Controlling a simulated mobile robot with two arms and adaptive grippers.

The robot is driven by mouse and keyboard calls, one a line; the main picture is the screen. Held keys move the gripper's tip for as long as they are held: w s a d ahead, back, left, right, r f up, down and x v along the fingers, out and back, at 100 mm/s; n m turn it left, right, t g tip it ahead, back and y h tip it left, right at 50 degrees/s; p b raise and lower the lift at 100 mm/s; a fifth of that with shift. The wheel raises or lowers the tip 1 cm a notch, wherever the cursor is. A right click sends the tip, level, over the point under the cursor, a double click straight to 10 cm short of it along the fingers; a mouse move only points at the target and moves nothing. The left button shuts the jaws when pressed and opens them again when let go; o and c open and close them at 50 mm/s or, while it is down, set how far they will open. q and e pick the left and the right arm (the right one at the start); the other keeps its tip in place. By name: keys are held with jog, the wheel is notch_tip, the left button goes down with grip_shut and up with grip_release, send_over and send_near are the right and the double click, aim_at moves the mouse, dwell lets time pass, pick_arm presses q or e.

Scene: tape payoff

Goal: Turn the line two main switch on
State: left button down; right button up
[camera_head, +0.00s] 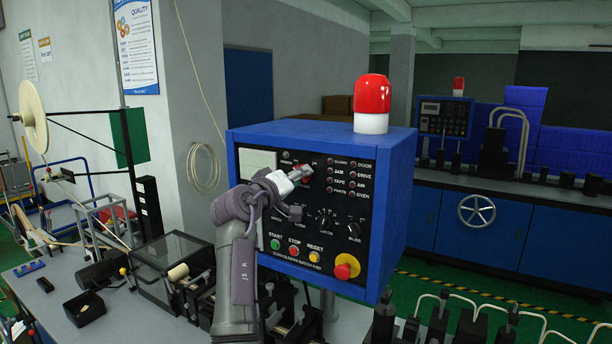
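A blue control box (395,190) with a black front panel stands in the middle of the head view, a red and white beacon on top. My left gripper is not in view.
Below are green, red and yellow buttons, black knobs and a red emergency stop (346,267) on yellow. A second control panel (444,118) with its own beacon stands on a blue machine behind. Machine parts crowd the bench (30,290) at left.

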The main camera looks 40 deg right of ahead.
jog(key=shift+a+r, duration=0.2)
jog(key=shift+a, duration=0.2)
jog(key=shift+c, duration=0.8)
grip_shut()
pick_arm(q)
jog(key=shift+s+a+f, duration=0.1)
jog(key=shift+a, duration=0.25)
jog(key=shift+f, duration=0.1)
